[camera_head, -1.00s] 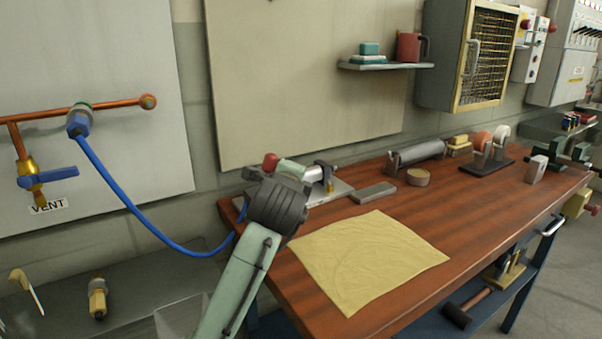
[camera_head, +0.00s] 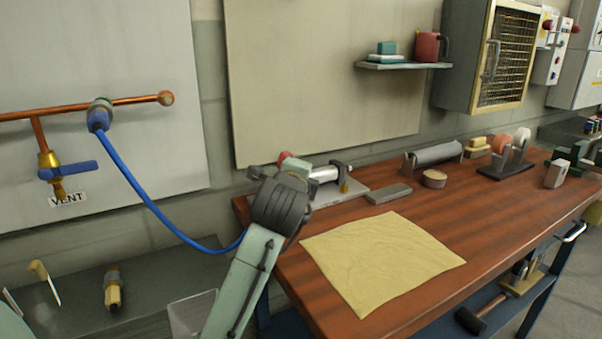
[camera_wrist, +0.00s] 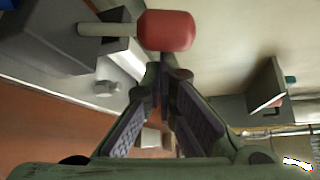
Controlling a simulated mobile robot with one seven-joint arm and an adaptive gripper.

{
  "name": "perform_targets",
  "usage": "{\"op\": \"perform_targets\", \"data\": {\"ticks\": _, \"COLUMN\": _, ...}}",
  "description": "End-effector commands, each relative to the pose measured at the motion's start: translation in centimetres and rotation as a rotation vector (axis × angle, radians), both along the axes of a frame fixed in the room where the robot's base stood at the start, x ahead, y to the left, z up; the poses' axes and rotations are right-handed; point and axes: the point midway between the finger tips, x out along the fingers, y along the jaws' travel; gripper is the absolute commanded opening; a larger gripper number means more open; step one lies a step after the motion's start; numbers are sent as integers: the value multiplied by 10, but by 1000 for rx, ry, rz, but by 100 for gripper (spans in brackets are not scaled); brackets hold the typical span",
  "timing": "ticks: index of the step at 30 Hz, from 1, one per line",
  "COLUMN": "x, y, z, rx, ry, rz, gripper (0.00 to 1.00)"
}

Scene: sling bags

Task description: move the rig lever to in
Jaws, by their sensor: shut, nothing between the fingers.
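The rig lever's red knob (camera_wrist: 165,30) is large at the top of the wrist view, with a pale shaft (camera_wrist: 105,30) running left from it to a dark block. My gripper (camera_wrist: 163,72) has its fingertips together with nothing between them, just below the knob in that view. Whether they touch the knob, I cannot tell. In the head view the knob (camera_head: 284,157) shows just above my wrist at the bench's back left. The rig's base plate (camera_head: 352,192) and silver cylinder show beside it. My fingers and much of the rig are hidden there behind my wrist.
A yellow cloth (camera_head: 382,258) lies on the wooden bench (camera_head: 440,212). A grey block (camera_head: 389,194) and a tape roll (camera_head: 434,179) lie behind it. A blue hose (camera_head: 160,215) runs from the copper pipe (camera_head: 75,110) toward the rig. A shelf (camera_head: 403,66) hangs above.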

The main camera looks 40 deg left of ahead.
Motion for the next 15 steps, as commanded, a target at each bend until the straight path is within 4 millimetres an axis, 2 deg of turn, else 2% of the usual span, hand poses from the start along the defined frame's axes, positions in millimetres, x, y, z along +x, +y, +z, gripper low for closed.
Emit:
{"op": "perform_targets", "data": {"ticks": 8, "x": -3, "y": 1, "z": 1, "rx": -20, "ry": -51, "rz": 0, "gripper": 0}}
{"op": "perform_targets", "data": {"ticks": 15, "x": -11, "y": 5, "z": 2, "rx": -68, "ry": -164, "rz": 0, "gripper": 0}}
